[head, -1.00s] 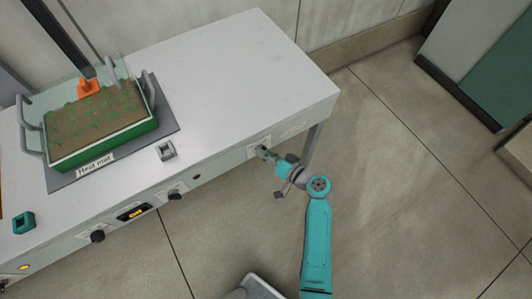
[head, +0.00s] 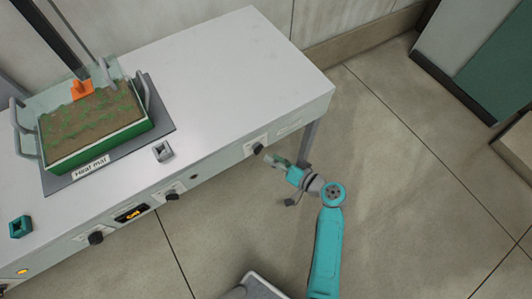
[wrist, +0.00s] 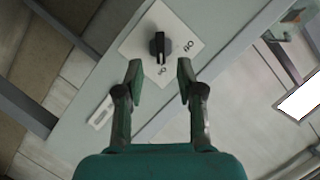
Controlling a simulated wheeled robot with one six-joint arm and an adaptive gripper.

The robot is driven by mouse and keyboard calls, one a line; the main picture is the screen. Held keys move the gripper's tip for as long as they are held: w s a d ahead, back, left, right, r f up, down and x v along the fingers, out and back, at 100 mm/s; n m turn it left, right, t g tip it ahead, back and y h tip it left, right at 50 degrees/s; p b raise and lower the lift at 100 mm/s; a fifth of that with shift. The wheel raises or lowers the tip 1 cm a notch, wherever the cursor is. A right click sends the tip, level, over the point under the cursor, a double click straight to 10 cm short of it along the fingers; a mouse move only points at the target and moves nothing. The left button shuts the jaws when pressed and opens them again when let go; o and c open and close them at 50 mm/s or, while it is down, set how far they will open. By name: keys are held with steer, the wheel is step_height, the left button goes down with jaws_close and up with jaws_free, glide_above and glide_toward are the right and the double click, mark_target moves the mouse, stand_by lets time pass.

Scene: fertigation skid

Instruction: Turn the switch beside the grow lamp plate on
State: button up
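The switch is a black rotary knob (wrist: 160,47) on a white square plate (wrist: 135,47) in the wrist view. It has two small labels, too blurred to read surely. The knob's pale mark points down in the picture, towards the lower label. In the head view the knob (head: 258,149) is on the bench's front panel, near its right end. A pale plate (wrist: 101,112) beside the switch shows no readable text; it is also in the head view (head: 288,127). My gripper (wrist: 159,76) is open and empty, facing the knob with a gap between. It also shows in the head view (head: 274,160).
Two more knobs (head: 172,196) (head: 96,238) and a small lit display (head: 131,213) are further left on the panel. A green planter tray (head: 95,125) stands on the heat mat (head: 165,125). The bench top (head: 235,75) is clear on the right. Open floor (head: 400,190) lies right of the bench.

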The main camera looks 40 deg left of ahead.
steer(key=v, duration=0.6)
steer(key=shift+d, duration=0.2)
steer(key=s+d+f+m+t+h, duration=0.4)
steer(key=s+d+f+t+h, duration=0.15)
steer(key=d+f, duration=0.35)
steer(key=s+d+r+m+t+h, duration=0.2)
steer(key=s+d+m+t+h, duration=0.15)
steer(key=s+d, duration=0.85)
steer(key=s+d+r+t+h, duration=0.1)
steer(key=s+d+r+h, duration=0.1)
steer(key=s+d+r, duration=0.2)
steer(key=s+d+r+t+h, duration=0.2)
steer(key=s+d+r, duration=0.1)
steer(key=r, duration=0.7)
steer(key=s+d+r+t+h, duration=0.1)
steer(key=s+d+r, duration=0.3)
steer(key=r, duration=0.4)
steer(key=shift+s+d+h, duration=0.3)
steer(key=shift+s+h, duration=0.2)
steer(key=shift+s, duration=0.1)
steer(key=shift+r, duration=0.1)
